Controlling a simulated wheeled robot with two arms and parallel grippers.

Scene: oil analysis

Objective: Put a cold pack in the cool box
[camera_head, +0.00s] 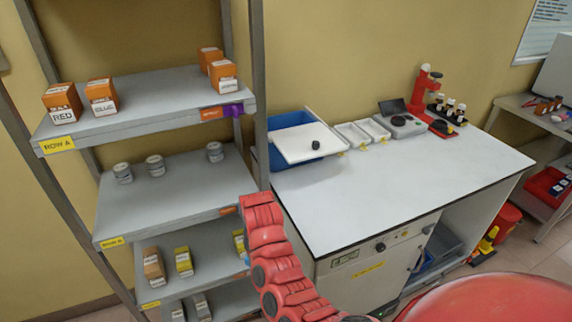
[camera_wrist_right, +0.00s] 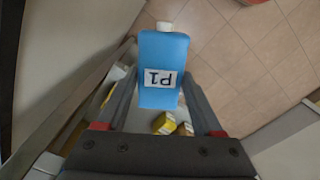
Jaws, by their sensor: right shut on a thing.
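My right gripper (camera_wrist_right: 160,100) is shut on a blue cold pack (camera_wrist_right: 158,55), a flat bottle with a white cap and a label reading P1. In the head view my red right arm reaches toward the shelf, and its gripper is mostly hidden there. The blue cool box (camera_head: 275,157) stands at the left end of the white bench. My left gripper is not in view.
A grey shelf rack (camera_head: 180,190) stands left of the bench, holding orange boxes, grey tins and yellow boxes. White trays (camera_head: 362,132), a scale (camera_head: 402,122) and a red stand (camera_head: 424,90) line the back of the bench (camera_head: 400,185). Its front area is clear.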

